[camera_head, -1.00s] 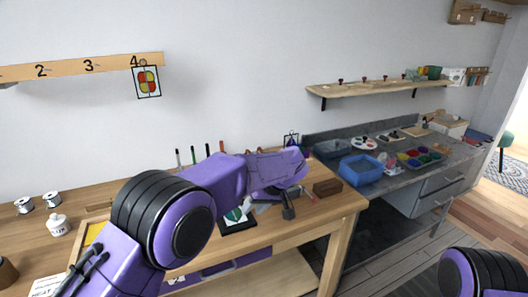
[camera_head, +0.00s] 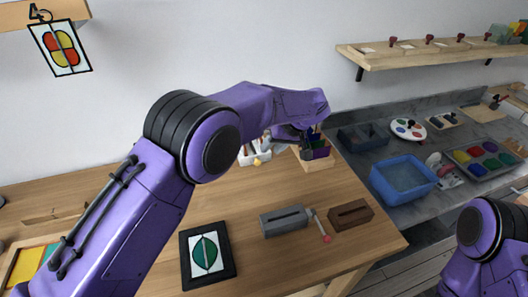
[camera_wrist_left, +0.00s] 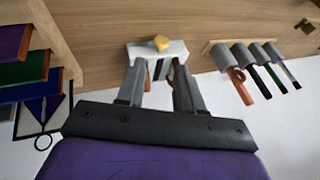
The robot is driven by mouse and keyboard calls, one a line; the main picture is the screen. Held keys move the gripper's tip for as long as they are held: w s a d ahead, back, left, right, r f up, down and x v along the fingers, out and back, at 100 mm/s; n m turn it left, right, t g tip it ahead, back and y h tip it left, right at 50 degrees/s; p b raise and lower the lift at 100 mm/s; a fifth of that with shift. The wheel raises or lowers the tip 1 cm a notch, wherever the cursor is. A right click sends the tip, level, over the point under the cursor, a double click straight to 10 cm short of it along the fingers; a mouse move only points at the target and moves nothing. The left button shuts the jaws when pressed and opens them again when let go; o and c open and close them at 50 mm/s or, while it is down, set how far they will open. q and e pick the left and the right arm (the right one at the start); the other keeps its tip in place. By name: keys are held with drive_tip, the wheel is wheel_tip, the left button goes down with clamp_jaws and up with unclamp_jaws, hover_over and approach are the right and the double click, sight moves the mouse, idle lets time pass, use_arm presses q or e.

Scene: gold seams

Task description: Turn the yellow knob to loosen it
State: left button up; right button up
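The yellow knob (camera_head: 257,161) is on the front of a small white block (camera_head: 247,157) at the back of the wooden table. In the left wrist view the yellow knob (camera_wrist_left: 160,42) sits at the middle of the white block (camera_wrist_left: 140,49), just beyond the fingertips. My left gripper (camera_wrist_left: 158,66) is open, its two grey fingers apart on either side of the line to the block. No contact with the knob shows. In the head view my left gripper (camera_head: 297,144) is partly hidden by its wrist, right of the block. My right gripper is out of view.
A wooden holder with coloured pieces (camera_head: 317,158) stands close to the left gripper. A grey slotted block (camera_head: 284,221), a brown slotted block (camera_head: 350,215) and a framed leaf picture (camera_head: 207,255) lie nearer. A tool rack (camera_wrist_left: 246,50) is at right in the wrist view.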

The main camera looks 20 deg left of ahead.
sight(259, 162)
use_arm(q)
drive_tip(key=a+f, duration=0.2)
drive_tip(key=f, duration=0.1)
drive_tip(key=shift+s, duration=0.2)
drive_tip(key=x, duration=0.3)
drive_tip(key=p+x, duration=0.1)
drive_tip(key=x, duration=0.1)
drive_tip(key=shift+w+d+f, duration=0.15)
drive_tip(key=shift+w+d, duration=0.05)
drive_tip(key=shift+w, duration=0.1)
drive_tip(key=shift+s+a, duration=0.1)
drive_tip(key=shift+s, duration=0.05)
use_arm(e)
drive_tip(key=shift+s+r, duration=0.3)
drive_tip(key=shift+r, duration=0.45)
use_arm(q)
clamp_jaws()
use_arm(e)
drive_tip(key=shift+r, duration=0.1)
